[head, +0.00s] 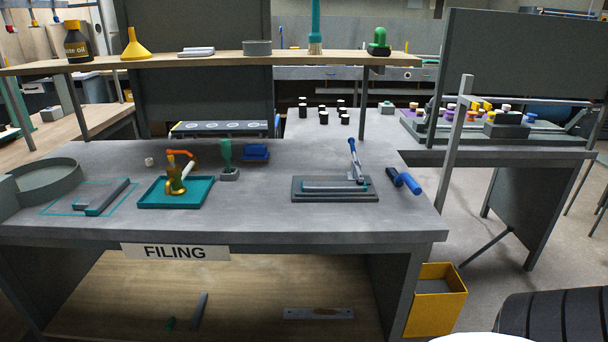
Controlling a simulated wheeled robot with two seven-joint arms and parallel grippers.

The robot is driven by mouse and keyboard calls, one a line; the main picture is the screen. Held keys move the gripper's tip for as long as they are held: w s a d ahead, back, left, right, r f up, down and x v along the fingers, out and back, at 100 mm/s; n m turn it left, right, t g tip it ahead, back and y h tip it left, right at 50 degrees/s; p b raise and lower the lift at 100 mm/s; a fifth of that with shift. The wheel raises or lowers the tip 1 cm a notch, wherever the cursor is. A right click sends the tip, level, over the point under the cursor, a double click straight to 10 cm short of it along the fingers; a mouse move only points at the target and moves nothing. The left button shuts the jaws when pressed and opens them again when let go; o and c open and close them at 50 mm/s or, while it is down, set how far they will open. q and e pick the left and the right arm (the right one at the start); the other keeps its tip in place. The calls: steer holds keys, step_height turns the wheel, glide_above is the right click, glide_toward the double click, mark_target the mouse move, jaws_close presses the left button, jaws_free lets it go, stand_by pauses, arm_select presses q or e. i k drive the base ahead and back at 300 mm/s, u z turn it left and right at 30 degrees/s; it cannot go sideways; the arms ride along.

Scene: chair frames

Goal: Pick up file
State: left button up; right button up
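I cannot say for certain which object is the file. A slim tool with a blue-and-white handle (352,148) stands tilted over a dark rectangular plate (335,197) on the grey bench marked FILING. A pale bar (335,186) with teal edging lies on that plate. Just right of the plate lies a blue-handled tool with a dark end (406,182). A green-handled item (225,155) stands upright on a small grey block. Neither of my grippers is in view.
The bench (255,205) also holds a teal tray (150,193) with an orange-and-yellow object, a grey bar (100,197) and a round grey dish (45,182). A raised shelf (225,61) spans the back. A yellow bin (435,300) stands at the right. The bench's middle front is clear.

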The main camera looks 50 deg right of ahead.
mark_target(398, 180)
steer(key=u, duration=1.05)
steer(key=k, duration=1.3)
steer(key=z, duration=1.7)
steer(key=i, duration=0.25)
steer(key=u, duration=0.05)
